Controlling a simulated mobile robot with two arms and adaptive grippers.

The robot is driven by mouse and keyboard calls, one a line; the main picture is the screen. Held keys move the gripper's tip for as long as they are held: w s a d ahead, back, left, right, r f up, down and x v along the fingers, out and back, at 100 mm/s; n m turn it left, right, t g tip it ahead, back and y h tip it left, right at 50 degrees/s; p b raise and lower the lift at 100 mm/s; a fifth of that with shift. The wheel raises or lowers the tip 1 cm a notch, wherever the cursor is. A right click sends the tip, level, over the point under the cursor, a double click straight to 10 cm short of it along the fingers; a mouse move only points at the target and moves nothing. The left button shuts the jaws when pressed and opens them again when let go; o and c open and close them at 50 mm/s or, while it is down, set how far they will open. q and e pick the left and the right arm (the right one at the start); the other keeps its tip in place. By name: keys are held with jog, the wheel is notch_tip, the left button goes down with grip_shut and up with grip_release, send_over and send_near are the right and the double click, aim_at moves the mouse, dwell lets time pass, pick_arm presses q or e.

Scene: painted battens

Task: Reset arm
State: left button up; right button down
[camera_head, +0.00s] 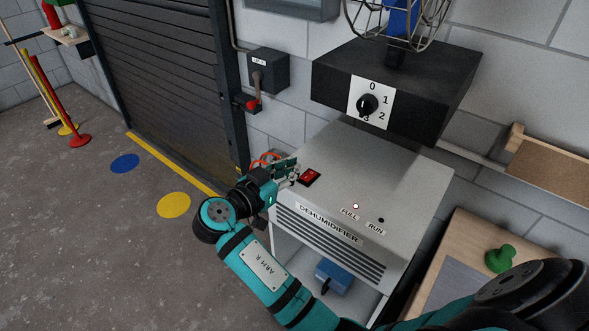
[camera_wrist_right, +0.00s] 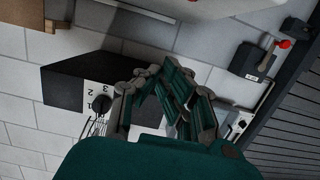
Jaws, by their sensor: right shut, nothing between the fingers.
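My right arm, marked ARM R, reaches in from the bottom right of the head view. Its gripper (camera_head: 288,172) is shut and empty, at the left edge of the grey dehumidifier's top (camera_head: 380,170), close to the red rocker switch (camera_head: 311,177). I cannot tell whether it touches the switch. In the right wrist view the teal fingers (camera_wrist_right: 160,75) fold together at the centre, with nothing seen between them. My left gripper is not in view.
A black box with a numbered dial (camera_head: 368,104) sits above the dehumidifier; a wire-caged fan (camera_head: 398,25) stands on it. A wall lever with a red knob (camera_head: 252,104) is beside the shutter (camera_head: 165,75). A bench with a green knob (camera_head: 500,258) is at right. Floor at left is open.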

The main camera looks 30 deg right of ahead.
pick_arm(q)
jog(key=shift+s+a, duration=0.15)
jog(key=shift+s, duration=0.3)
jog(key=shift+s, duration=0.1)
